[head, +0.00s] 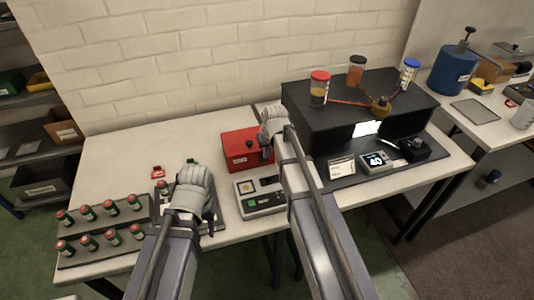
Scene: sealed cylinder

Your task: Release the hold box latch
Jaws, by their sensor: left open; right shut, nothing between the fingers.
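A red box (240,153) with a small pale label and a dark knob on its face stands in the middle of the white table; it appears to be the hold box. My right gripper (271,122) is shut and empty at the box's right end, covering part of that end. I cannot tell if it touches the box, and no latch can be made out clearly. My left gripper (194,180) is open, over a grey tray (215,214) left of the box, and hides much of that tray.
A device with a green button (263,203) sits in front of the red box. Racks of dark, red-capped cylinders (112,207) stand at left. A black bench (310,104) carrying capped jars stands at right, with a small display (375,162) before it. Bare table lies at back left.

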